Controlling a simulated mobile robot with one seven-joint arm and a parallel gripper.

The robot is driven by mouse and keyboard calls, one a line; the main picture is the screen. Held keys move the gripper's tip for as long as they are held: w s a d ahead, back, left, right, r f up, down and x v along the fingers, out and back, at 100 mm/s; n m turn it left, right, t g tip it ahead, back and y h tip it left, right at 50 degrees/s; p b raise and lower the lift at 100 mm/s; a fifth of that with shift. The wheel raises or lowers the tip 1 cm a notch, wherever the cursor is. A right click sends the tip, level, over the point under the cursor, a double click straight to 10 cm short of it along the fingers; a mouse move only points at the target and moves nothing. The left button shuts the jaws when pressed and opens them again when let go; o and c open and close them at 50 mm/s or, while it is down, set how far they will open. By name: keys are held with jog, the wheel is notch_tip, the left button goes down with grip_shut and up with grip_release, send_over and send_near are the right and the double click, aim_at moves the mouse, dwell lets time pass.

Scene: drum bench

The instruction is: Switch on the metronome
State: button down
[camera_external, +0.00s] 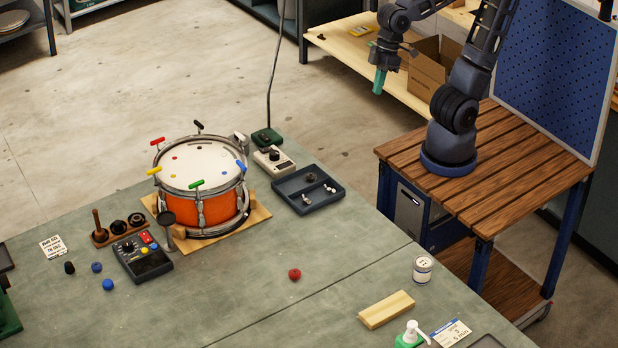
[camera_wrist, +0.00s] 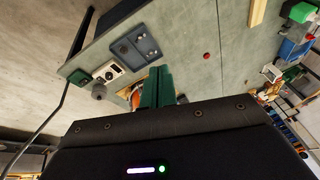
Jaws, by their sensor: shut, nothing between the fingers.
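No device is readably labelled as the metronome. A dark grey control unit (camera_external: 144,257) with a knob, a display and coloured buttons lies on the bench left of the drum. A cream box with a dark dial (camera_external: 272,160) sits behind the drum, beside a grey tray; this box also shows in the wrist view (camera_wrist: 108,71). I cannot tell which is the metronome, or any switch's state. My gripper (camera_external: 379,82) has green fingers, shut and empty, raised beyond the bench, far from both devices. Its fingers also show in the wrist view (camera_wrist: 158,86).
An orange drum (camera_external: 203,206) with coloured keys stands on a wooden board. A grey tray (camera_external: 309,190) holds small parts. A red ball-like piece (camera_external: 294,274) and a wooden block (camera_external: 386,309) lie nearer, with clear bench between.

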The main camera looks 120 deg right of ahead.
jog(key=w+d+f+m, duration=0.3)
jog(key=w+d+m, duration=0.1)
jog(key=w+d, duration=0.35)
jog(key=m+g+h, duration=0.1)
jog(key=m+g, duration=0.1)
jog(key=m, duration=0.9)
send_over(265, 151)
jog(key=s, duration=0.2)
notch_tip(265, 151, down, 14)
jog(key=shift+f, duration=0.15)
jog(key=f, duration=0.4)
jog(key=w+f, duration=0.1)
jog(key=f, duration=0.9)
jog(key=shift+w, duration=0.4)
jog(key=shift+f, duration=0.1)
jog(key=shift+s, duration=0.1)
jog(key=shift+s+r, duration=0.25)
jog(key=shift+s, duration=0.35)
